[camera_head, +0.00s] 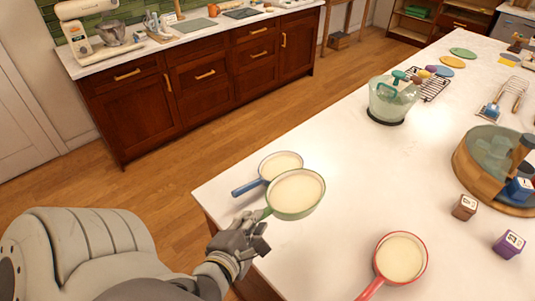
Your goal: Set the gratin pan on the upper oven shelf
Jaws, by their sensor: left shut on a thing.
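My left gripper (258,227) is at the near left corner of the white island. It is shut on the handle of a green pan (297,192) with a cream-coloured inside. The green pan is level and overlaps a blue-handled pan (281,164) behind it. I cannot tell whether the green pan touches the counter. A red pan (400,258) stands nearer, to the right. None of the pans is clearly marked as the gratin pan. No oven shelf can be made out. My right gripper is out of view.
The island top (345,180) is clear around its middle. A glass pot (393,98) stands farther back, with a wire rack (430,84) beside it. A round wooden tray (470,175) with containers and small boxes (465,207) are at right. Wooden cabinets (205,76) line the back.

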